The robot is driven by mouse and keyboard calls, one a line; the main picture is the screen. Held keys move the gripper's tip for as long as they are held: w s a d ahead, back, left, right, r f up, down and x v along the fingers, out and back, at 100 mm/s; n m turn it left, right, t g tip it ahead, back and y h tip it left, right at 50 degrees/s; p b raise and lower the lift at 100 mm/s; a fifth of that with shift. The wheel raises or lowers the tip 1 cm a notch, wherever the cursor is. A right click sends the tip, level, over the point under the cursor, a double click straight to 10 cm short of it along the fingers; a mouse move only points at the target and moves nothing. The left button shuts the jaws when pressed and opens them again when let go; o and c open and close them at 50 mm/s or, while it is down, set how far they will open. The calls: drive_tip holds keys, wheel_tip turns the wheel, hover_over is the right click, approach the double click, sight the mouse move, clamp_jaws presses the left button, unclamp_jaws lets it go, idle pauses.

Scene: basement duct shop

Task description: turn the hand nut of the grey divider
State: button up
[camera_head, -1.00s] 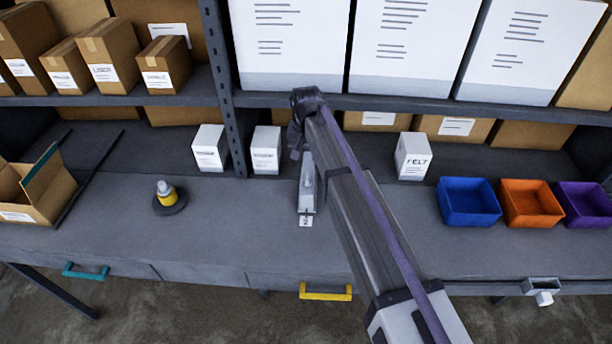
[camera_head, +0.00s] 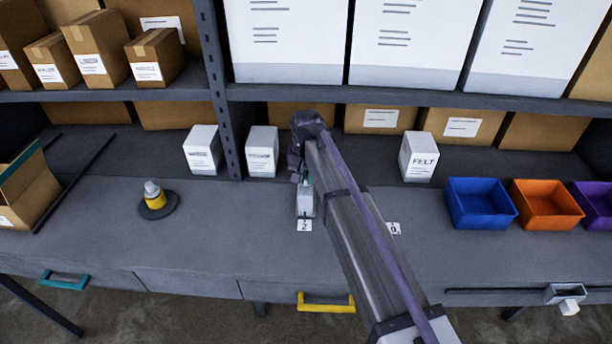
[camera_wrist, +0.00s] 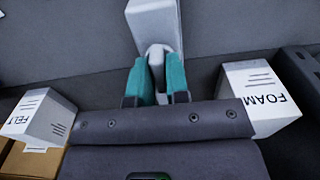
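The grey divider (camera_head: 305,204) stands on the bench at centre, with a white card marked 2 (camera_head: 304,225) in front of it. In the wrist view its pale grey body (camera_wrist: 154,20) is at top centre, and the rounded hand nut (camera_wrist: 157,60) sticks out towards me. The two teal fingers of my gripper (camera_wrist: 160,72) lie on either side of the nut, with no clear gap showing; they look shut on it. In the head view my gripper (camera_head: 303,178) is mostly hidden behind my wrist, above the divider.
White boxes stand behind, one marked FELT (camera_head: 419,157). A card marked 0 (camera_head: 393,228) lies right of my arm. A yellow-collared knob on a dark disc (camera_head: 157,201) sits left. Blue (camera_head: 480,204) and orange (camera_head: 546,206) bins stand right. The bench between disc and divider is clear.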

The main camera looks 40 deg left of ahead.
clamp_jaws()
drive_tip(key=shift+n, duration=0.4)
drive_tip(key=n, duration=0.3)
drive_tip(key=shift+n, duration=0.3)
drive_tip(key=n, duration=0.4)
drive_tip(key=shift+n, duration=0.3)
drive_tip(key=n, duration=0.8)
drive_tip(key=shift+n, duration=0.4)
